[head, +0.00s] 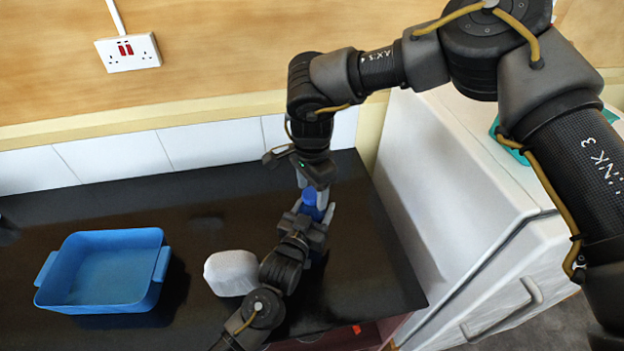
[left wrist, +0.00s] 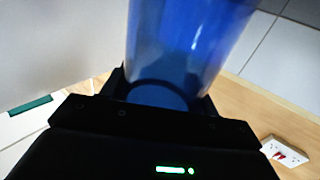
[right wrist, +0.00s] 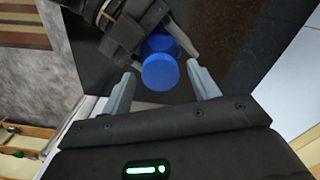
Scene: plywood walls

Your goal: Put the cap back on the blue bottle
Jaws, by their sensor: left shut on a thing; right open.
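The blue bottle (head: 314,213) stands above the dark counter, and my left gripper (head: 318,220) is shut on it. Its translucent blue body (left wrist: 185,45) fills the upper middle of the left wrist view. The blue cap (right wrist: 160,72) shows as a round disc at the bottle's top, lined up with it; I cannot tell whether it is fully seated. My right gripper (right wrist: 163,85) is open, pointing down over the bottle, its two pale fingers on either side of the cap with gaps. In the head view the cap (head: 309,195) sits just below my right gripper.
A blue tray (head: 68,297) stands on the black counter (head: 205,215) at the left. A white rounded object (head: 232,272) lies close to my left wrist. A white appliance (head: 440,200) stands to the right of the counter. A tiled wall and socket (head: 128,52) are behind.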

